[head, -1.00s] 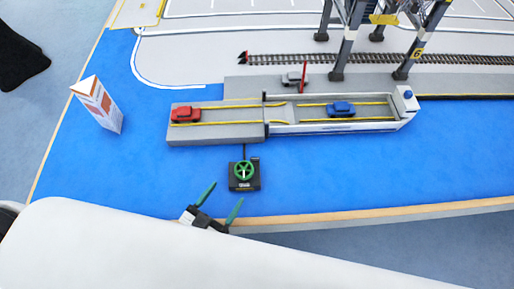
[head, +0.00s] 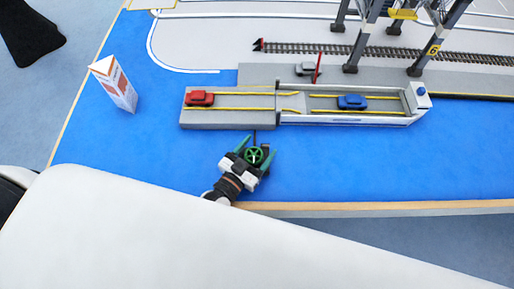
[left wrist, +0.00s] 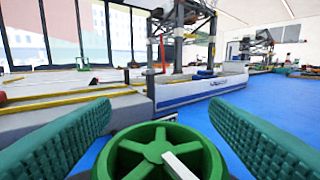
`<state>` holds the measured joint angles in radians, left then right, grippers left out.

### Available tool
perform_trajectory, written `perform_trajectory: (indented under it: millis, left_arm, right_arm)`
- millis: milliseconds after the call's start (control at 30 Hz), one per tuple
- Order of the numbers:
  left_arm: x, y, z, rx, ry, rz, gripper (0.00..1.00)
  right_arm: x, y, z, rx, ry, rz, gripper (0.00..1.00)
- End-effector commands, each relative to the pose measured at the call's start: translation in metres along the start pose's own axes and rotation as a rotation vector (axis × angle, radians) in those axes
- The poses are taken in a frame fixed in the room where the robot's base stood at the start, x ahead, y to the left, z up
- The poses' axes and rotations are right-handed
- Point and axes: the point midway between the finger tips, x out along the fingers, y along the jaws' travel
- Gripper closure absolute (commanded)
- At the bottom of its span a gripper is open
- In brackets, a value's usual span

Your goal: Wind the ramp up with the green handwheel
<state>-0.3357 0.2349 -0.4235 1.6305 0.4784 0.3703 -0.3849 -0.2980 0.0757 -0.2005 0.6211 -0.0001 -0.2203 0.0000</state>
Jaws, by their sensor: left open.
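The green handwheel (head: 254,154) sits on a small dark box at the front of the blue table area. In the left wrist view the handwheel (left wrist: 160,155) is close, at the bottom middle. My left gripper (head: 254,152) is open, with one green finger on each side of the handwheel; whether they touch it I cannot tell. The ramp (head: 292,102) lies between the grey quay with the red car (head: 199,98) and the white ferry (head: 345,120) with the blue car (head: 352,102). My right gripper is not in view.
A white and orange carton-like block (head: 115,84) stands on the blue area at left. A grey car (head: 305,69) and a red barrier post (head: 318,67) are behind the ferry. Crane legs (head: 355,55) and a rail track (head: 300,50) lie farther back. The blue area right of the handwheel is clear.

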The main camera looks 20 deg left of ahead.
Motion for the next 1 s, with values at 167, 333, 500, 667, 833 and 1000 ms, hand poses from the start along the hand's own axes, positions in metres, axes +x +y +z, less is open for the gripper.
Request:
perform_trajectory:
  millis: [167, 333, 500, 667, 833, 1000]
  left_arm:
    - [0.000, 0.000, 0.000, 0.000, 0.000, 0.000, 0.32]
    - [-0.001, 0.000, 0.000, 0.000, 0.000, 0.000, 0.59]
    - [-0.001, 0.000, 0.000, 0.000, 0.000, -0.001, 0.75]
    - [-0.001, 0.000, -0.001, 0.002, 0.001, -0.020, 0.75]
    - [-0.001, 0.000, -0.002, 0.005, 0.000, -0.087, 0.75]
    - [-0.001, -0.001, -0.004, 0.010, 0.001, -0.207, 0.75]
  right_arm:
    - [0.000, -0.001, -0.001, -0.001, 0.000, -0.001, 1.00]
    - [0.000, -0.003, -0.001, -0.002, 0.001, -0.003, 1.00]
    - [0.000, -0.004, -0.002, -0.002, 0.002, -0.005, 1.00]
    - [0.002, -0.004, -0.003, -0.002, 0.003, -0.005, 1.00]
    - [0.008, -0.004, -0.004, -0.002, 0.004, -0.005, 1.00]
    - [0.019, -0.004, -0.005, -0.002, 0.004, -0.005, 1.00]
